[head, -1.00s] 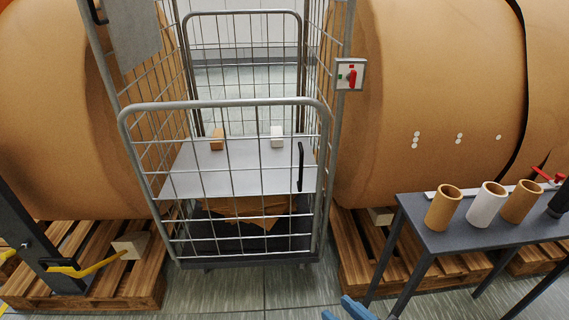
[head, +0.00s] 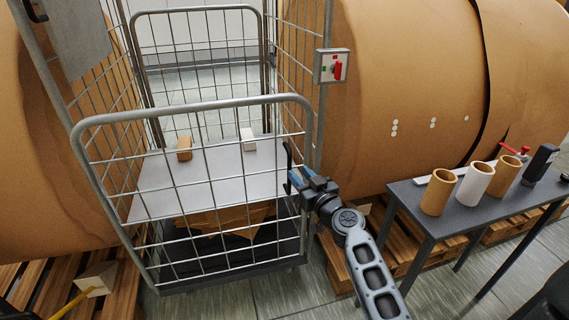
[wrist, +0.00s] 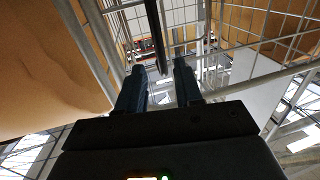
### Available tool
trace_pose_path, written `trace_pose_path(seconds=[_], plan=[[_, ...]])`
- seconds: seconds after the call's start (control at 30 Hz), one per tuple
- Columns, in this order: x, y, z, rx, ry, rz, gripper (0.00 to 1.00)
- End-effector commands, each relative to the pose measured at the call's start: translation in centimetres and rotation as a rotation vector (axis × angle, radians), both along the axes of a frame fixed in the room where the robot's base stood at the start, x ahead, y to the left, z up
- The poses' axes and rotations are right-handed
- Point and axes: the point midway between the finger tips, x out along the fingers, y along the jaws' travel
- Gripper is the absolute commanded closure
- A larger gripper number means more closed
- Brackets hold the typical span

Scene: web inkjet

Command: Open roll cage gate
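The roll cage gate (head: 203,172) is a grey wire-mesh panel with a rounded tube frame across the front of the cage. Its black vertical handle (head: 287,158) is near the gate's right edge, partly hidden by my gripper. My gripper (head: 293,180) is at the handle, with its blue fingers pointing toward it. In the wrist view, the fingers of my gripper (wrist: 160,68) are apart, and the black handle (wrist: 155,30) runs down into the gap between them. I cannot tell whether either finger touches it.
A white shelf (head: 212,170) inside the cage carries two small blocks. A grey box with a red switch (head: 337,68) is on the cage's right post. Large brown paper rolls (head: 405,90) flank the cage. A dark table (head: 460,205) with tubes stands at the right.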

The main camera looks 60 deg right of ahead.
Motion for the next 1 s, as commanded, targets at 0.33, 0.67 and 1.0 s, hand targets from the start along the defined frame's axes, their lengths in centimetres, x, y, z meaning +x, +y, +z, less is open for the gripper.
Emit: trace_pose_path(seconds=[0.33, 0.67, 1.0], plan=[[4.1, -3.2, 0.2, 0.001, -0.001, 0.001, 0.65], [5.5, -4.2, 0.0, 0.001, 0.001, 0.000, 0.65], [5.5, -4.2, 0.0, 0.001, 0.001, 0.001, 0.80]])
